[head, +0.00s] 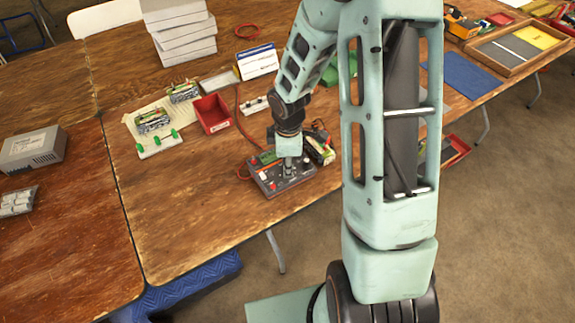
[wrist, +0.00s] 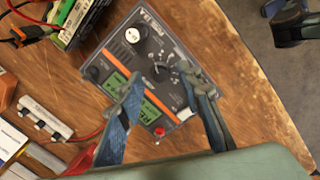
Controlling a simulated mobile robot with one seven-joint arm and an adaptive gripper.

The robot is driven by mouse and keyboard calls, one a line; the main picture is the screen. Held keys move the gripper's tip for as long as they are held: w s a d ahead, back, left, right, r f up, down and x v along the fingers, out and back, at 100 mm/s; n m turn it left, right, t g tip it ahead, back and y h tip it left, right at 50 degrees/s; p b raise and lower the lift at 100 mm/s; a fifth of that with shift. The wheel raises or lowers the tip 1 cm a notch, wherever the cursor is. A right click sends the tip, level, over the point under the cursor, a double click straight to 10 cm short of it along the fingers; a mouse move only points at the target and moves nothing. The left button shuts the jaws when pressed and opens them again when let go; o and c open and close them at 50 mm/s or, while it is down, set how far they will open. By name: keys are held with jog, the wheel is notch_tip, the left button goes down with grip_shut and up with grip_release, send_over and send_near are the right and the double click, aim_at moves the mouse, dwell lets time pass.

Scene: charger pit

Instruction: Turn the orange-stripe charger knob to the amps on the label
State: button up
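The dark grey charger (head: 268,177) lies near the front edge of the wooden table, under my gripper. In the wrist view the charger (wrist: 150,48) shows a pale round knob (wrist: 132,35), a dark knob (wrist: 97,73), green panels (wrist: 118,82), a red button (wrist: 159,131) and a slanting orange stripe (wrist: 122,62) partly hidden by my fingers. Small marks sit around a dial area near my fingertips. My gripper (wrist: 160,85) is open, its two bluish fingers apart over the charger face. Whether a finger touches a knob is unclear. The printed amps cannot be read surely.
A battery-like block (head: 320,150) stands right beside the charger, with cables near it. A red bin (head: 213,113), a white and blue card (head: 258,62) and a stack of white boxes (head: 180,30) stand behind. The table (head: 185,205) is bare to the left front.

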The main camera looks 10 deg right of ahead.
jog(key=shift+f, duration=0.55)
grip_shut()
